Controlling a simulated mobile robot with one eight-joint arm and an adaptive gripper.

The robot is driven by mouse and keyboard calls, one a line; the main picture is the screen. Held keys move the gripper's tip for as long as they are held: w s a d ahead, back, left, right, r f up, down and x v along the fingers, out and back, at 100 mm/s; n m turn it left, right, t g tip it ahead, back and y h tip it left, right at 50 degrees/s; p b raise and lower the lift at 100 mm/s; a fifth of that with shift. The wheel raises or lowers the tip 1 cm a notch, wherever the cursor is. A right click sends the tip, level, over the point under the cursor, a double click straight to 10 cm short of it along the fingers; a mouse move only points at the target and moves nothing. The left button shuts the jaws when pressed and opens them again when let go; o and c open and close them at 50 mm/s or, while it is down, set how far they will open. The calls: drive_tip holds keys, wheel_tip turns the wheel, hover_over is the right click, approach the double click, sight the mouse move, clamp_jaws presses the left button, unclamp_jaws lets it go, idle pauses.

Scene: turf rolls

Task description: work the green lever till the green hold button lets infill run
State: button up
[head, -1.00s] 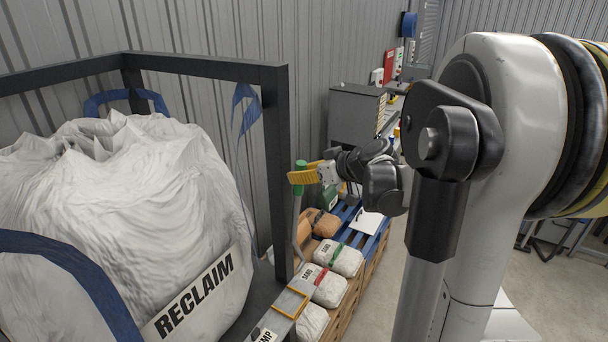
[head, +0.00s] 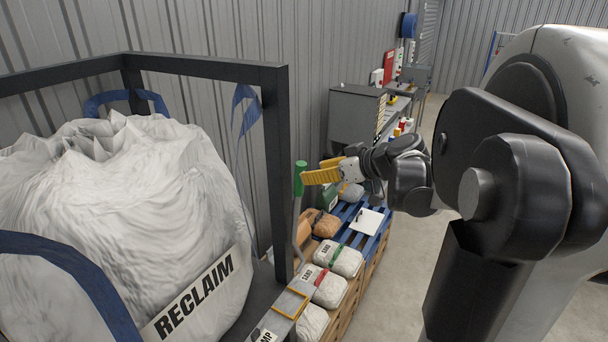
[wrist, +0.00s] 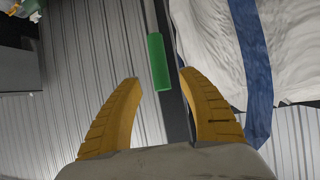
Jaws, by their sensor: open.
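The lever's green grip (head: 299,178) stands upright on a grey bar (head: 296,231) beside the black frame in the head view. In the wrist view the green grip (wrist: 158,62) is ahead of and between the lines of the open yellow fingers (wrist: 158,82), and nothing is held. I cannot make out a green hold button in either view.
A white bulk bag marked RECLAIM (head: 150,190) fills the left, inside a black frame (head: 277,170). A grey cabinet (head: 355,115) stands behind. Open floor (head: 415,270) shows at right.

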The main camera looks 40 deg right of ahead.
drive_tip(key=v, duration=0.5)
drive_tip(key=shift+s+r, duration=0.2)
drive_tip(key=shift+s, duration=0.05)
drive_tip(key=c, duration=0.8)
drive_tip(key=shift+d+f+m, duration=0.1)
drive_tip(key=shift+f+m, duration=0.05)
drive_tip(key=shift+m, duration=0.65)
clamp_jaws()
drive_tip(key=m+g+b, duration=0.2)
drive_tip(key=m+b, duration=0.5)
drive_tip(key=m, duration=2.7)
approach(300, 189)
wheel_tip(300, 189, down, 4)
drive_tip(key=shift+w+a+p, duration=0.2)
drive_tip(key=shift+w, duration=0.6)
drive_tip(key=shift+w+a+p, duration=0.15)
drive_tip(key=shift+w+a, duration=0.05)
drive_tip(key=shift+w, duration=0.6)
drive_tip(key=shift+w+a+p, duration=0.2)
drive_tip(key=shift+w+a, duration=0.05)
drive_tip(key=shift+w, duration=0.55)
